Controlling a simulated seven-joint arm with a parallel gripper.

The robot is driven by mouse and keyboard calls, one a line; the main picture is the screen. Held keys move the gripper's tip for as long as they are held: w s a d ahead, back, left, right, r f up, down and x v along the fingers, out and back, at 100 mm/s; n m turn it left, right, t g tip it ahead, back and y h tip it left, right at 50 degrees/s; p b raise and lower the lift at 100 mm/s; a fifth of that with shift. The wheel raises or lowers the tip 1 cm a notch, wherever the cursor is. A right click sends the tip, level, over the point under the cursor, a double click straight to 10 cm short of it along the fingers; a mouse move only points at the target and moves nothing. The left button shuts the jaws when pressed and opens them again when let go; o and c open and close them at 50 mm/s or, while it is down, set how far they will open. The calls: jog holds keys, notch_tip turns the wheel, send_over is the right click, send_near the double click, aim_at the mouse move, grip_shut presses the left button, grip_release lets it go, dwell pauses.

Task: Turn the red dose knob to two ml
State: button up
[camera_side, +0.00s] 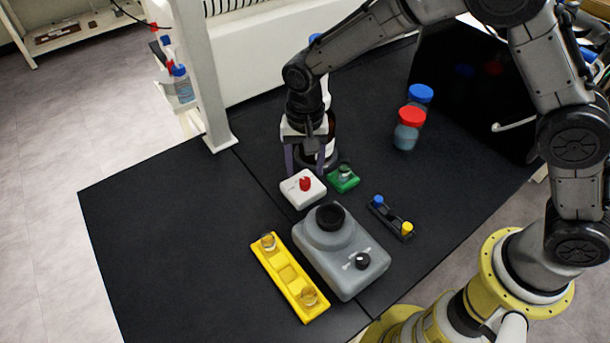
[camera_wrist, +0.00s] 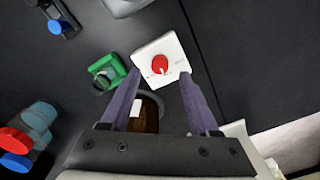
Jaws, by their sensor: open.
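The red dose knob (camera_side: 305,184) sits on top of a small white box (camera_side: 294,196) on the black bench. In the wrist view the knob (camera_wrist: 160,65) is round with a white pointer mark toward its lower edge, and small markings on the white box (camera_wrist: 170,47) are too small to read. My gripper (camera_wrist: 158,78) is open, with its two purple fingers spread toward the near edge of the white box. In the side view my gripper (camera_side: 304,172) is just behind the box. Nothing is between the fingertips, and whether they touch the box I cannot tell.
A green block (camera_side: 343,179) with a small vial stands right beside the white box. A grey device (camera_side: 340,252) with a black top, a yellow rack (camera_side: 289,279) and a dark rack (camera_side: 390,218) lie nearer. Capped bottles (camera_side: 406,135) stand behind right. The bench's left side is clear.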

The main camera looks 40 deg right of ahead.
aim_at(305, 180)
jog(key=shift+f, duration=2)
jog(key=shift+c, duration=0.2)
grip_shut()
